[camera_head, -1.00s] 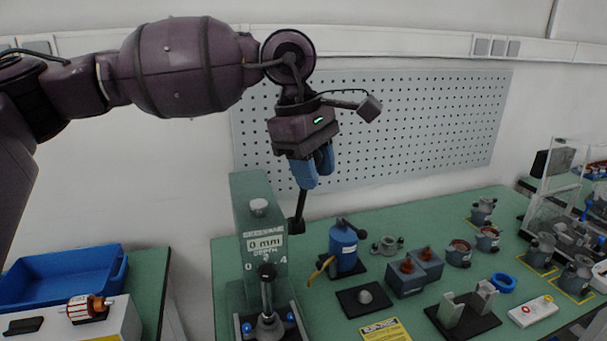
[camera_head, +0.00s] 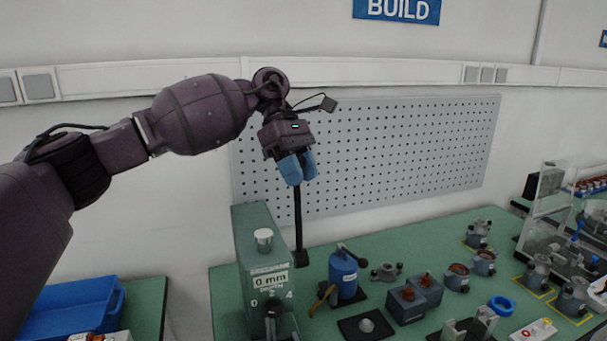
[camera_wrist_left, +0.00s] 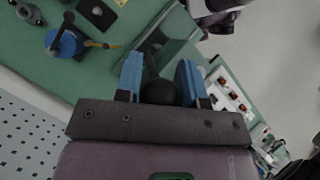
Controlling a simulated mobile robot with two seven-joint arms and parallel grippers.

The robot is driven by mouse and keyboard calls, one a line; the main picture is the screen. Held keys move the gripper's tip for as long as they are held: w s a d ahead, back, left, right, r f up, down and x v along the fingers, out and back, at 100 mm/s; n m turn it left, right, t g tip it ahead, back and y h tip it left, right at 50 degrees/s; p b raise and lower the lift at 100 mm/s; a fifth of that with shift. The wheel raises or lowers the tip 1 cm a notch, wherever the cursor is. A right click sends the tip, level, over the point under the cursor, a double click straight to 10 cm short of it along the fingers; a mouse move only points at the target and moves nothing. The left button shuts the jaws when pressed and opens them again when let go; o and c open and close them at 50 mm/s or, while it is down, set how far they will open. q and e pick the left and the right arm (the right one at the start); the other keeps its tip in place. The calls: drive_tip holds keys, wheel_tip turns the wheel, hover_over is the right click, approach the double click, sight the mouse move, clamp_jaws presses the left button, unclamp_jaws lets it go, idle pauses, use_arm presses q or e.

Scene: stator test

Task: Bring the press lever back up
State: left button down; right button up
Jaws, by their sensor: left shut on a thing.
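The green press (camera_head: 258,255) stands at the left end of the green bench, its display reading 0 mm. Its black lever (camera_head: 298,222) rises nearly upright from a pivot on the press's right side. My left gripper (camera_head: 297,168) is at the lever's top, above the press, with blue fingers shut on the lever's end. In the left wrist view, the lever's round black knob (camera_wrist_left: 159,91) sits between the two blue fingers, with the press (camera_wrist_left: 172,42) beyond it. My right gripper is not seen.
A blue canister (camera_head: 343,276) stands on the bench right of the lever. Grey boxes (camera_head: 407,306) and several metal parts lie farther right. A perforated panel (camera_head: 400,145) is on the wall behind. A blue tray (camera_head: 75,305) sits at lower left.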

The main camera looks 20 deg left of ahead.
use_arm(q)
drive_tip(key=shift+w+a+r, duration=0.1)
drive_tip(key=shift+w+a, duration=0.1)
drive_tip(key=shift+w, duration=0.1)
drive_tip(key=c, duration=1.2)
unclamp_jaws()
drive_tip(key=o, duration=0.4)
drive_tip(key=shift+o, duration=0.2)
drive_tip(key=shift+w+a+r, duration=0.15)
drive_tip(key=shift+a+r, duration=0.05)
drive_tip(key=shift+r, duration=0.2)
drive_tip(key=v, duration=0.9)
drive_tip(key=shift+a+r+b, duration=0.15)
drive_tip(key=shift+r+b, duration=0.2)
drive_tip(key=shift+b, duration=0.1)
